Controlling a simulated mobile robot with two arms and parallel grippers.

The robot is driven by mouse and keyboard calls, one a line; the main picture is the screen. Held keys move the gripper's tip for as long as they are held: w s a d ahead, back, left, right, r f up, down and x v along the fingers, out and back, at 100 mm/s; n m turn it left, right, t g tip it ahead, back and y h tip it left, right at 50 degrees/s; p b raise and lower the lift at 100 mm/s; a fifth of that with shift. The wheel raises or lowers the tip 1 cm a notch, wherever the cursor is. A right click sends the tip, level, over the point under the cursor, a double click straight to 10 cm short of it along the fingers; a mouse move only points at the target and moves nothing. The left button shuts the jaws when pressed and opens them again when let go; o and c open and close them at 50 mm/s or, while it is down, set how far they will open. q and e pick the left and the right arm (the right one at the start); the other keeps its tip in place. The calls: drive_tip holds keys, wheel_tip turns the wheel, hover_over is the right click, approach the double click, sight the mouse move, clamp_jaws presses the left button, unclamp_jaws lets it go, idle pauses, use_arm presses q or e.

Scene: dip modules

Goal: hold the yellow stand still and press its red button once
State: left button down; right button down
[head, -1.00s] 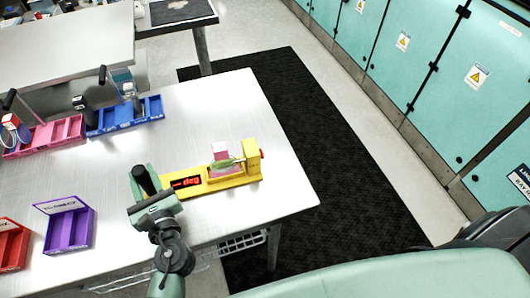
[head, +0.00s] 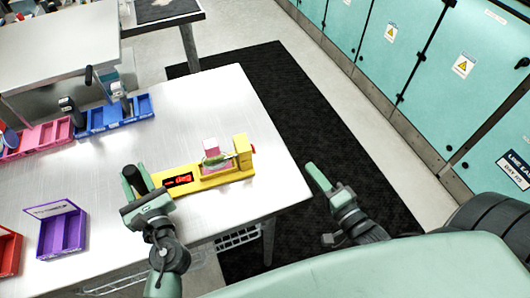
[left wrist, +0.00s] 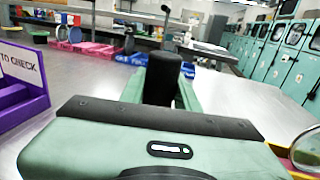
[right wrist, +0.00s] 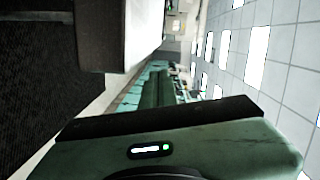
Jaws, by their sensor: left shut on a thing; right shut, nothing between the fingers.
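The yellow stand (head: 216,178) lies near the front right of the metal table, with a red digital display, a pink block and a clear round piece on it. Its red button (head: 253,149) is on the outer face of the upright block at its right end. My right gripper (head: 315,170) is shut and empty, right of the table edge, apart from the button.
A purple bin (head: 62,232) stands left of my left gripper, with a red bin (head: 8,252) beyond it. Blue (head: 115,116) and pink (head: 40,138) trays stand at the back left. The space right of the table is open, above a dark floor mat (head: 290,110).

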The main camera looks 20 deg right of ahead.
sight(253, 149)
drive_tip(key=a+r, duration=0.1)
drive_tip(key=s+a+r+m+y, duration=0.1)
drive_tip(key=a, duration=0.1)
drive_tip(key=a+r+m, duration=0.1)
drive_tip(key=a, duration=0.1)
drive_tip(key=shift+s+r+y, duration=0.25)
drive_tip(key=shift+s+y, duration=0.05)
drive_tip(key=shift+s, duration=0.05)
drive_tip(key=shift+d, duration=0.1)
drive_tip(key=w, duration=0.3)
drive_tip(key=w+a, duration=0.1)
drive_tip(key=w, duration=0.2)
drive_tip(key=w+a, duration=0.1)
drive_tip(key=w, duration=0.2)
drive_tip(key=shift+w, duration=0.35)
drive_tip(key=a, duration=0.3)
drive_tip(key=shift+w+f, duration=0.1)
drive_tip(key=shift+w, duration=0.1)
drive_tip(key=shift+a, duration=0.5)
